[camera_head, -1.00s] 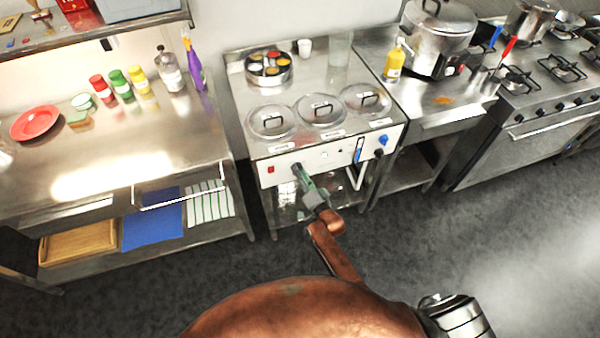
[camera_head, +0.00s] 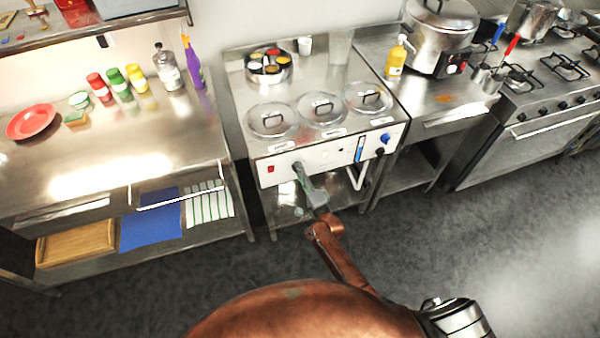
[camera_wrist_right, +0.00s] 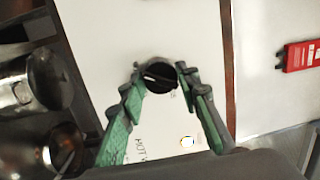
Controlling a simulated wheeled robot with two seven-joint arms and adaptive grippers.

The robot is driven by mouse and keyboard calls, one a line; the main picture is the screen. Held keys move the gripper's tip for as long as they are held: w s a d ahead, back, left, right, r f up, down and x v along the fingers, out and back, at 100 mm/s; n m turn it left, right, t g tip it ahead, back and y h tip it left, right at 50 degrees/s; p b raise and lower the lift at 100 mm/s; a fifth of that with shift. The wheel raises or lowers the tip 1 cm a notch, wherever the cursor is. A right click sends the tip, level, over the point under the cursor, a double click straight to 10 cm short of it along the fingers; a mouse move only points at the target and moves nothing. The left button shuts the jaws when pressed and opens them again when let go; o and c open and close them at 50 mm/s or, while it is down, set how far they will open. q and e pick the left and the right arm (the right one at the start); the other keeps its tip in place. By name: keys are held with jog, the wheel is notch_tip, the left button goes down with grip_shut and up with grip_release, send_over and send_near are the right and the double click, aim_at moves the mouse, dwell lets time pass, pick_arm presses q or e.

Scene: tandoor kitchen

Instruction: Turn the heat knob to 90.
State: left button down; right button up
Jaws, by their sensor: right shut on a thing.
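The black heat knob (camera_head: 297,165) sits on the white front panel (camera_head: 325,156) of the steel warmer with lidded pots. My right gripper (camera_head: 301,172) reaches up to it from below. In the right wrist view the knob (camera_wrist_right: 158,75) lies between the tips of the green-padded fingers (camera_wrist_right: 160,82), which are shut on it. A pale line crosses the knob's face. The scale around it is too small or hidden to read. Part of a word, apparently "HOT", shows on the panel below it. My left gripper is not in view.
A red switch (camera_head: 270,169) is left of the knob. A steel table (camera_head: 110,165) stands to the left. The dark floor (camera_head: 430,235) in front is clear.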

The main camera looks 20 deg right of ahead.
dwell(0.4)
jog(key=o, duration=1.2)
jog(key=shift+c, duration=0.2)
jog(key=s+d, duration=0.1)
jog(key=s, duration=1.1)
jog(key=shift+d+f, duration=0.35)
jog(key=shift+f, duration=0.1)
jog(key=s+d+f+n+g, duration=0.25)
jog(key=s+f, duration=0.45)
jog(key=f, duration=0.5)
jog(key=s+d+f+n+g+h, duration=0.15)
jog(key=s+f+n+g, duration=0.25)
jog(key=s+f, duration=0.55)
jog(key=s+d+f+n+g, duration=0.25)
jog(key=s+f, duration=0.25)
jog(key=f, duration=0.9)
jog(key=s+d+f+n+g, duration=0.2)
jog(key=s+f+g, duration=0.1)
jog(key=s, duration=0.8)
jog(key=s+d+f+n+g+h, duration=0.1)
jog(key=s+f+n+g, duration=0.2)
jog(key=s, duration=0.9)
jog(key=s+d+f+n+g, duration=0.2)
jog(key=s+f+n+g, duration=0.1)
jog(key=s+f, duration=0.5)
jog(key=s, duration=0.3)
jog(key=shift+s+d+f, duration=0.25)
jog(key=shift+d, duration=0.05)
